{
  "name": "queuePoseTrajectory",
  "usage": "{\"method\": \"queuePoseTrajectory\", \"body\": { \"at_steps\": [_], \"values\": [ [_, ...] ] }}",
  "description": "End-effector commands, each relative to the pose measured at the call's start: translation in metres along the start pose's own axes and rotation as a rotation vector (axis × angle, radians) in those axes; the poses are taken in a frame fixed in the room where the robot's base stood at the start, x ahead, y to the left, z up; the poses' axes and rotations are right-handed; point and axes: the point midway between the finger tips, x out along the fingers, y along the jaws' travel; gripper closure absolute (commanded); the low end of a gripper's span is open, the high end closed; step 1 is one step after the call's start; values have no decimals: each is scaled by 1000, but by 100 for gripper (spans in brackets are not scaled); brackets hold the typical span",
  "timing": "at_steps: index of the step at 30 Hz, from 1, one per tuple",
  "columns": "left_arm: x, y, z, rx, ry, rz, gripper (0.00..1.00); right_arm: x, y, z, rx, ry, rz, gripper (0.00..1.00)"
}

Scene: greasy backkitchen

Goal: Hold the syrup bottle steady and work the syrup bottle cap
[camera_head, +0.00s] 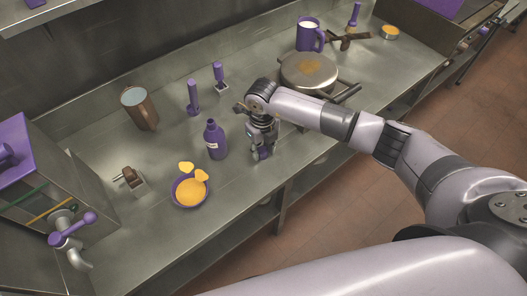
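A dark purple bottle (214,143) with a pale label, which looks like the syrup bottle, stands upright on the steel counter. Its neck is purple too, and I cannot tell whether a cap sits on it. My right gripper (262,152) points down at the counter just right of the bottle, apart from it. A small purple piece shows at its fingertips; it is too small to tell whether it is the cap or whether the fingers grip it. My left gripper is not in view.
A purple bowl (176,196) with orange contents stands in front of the bottle. A brown mug (148,116), purple-handled tools (194,98), a lidded pan (309,86) and a purple mug (306,40) stand farther back. A tap (75,238) is at lower left. The front edge runs near the gripper.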

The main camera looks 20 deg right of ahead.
Motion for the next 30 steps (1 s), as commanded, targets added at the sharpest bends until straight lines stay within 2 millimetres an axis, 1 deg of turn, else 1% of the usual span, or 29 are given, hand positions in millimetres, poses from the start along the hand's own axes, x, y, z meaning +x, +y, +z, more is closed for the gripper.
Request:
{"method": "queuePoseTrajectory", "body": {
  "at_steps": [1, 12, 13, 16, 19, 30],
  "values": [
    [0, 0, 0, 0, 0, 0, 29, 0, 0, 0, 0, 0, 0, 74],
    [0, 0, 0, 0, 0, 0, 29, 0, 0, 0, 0, 0, 0, 98],
    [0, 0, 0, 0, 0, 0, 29, 0, 0, 0, 0, 0, 0, 99],
    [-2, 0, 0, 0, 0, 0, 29, -2, 0, 0, 0, 0, 0, 100],
    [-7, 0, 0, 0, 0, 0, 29, -9, 0, 0, 0, 0, 0, 100],
    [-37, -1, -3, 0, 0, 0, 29, -52, 0, 0, -2, 0, 0, 100]
  ]
}}
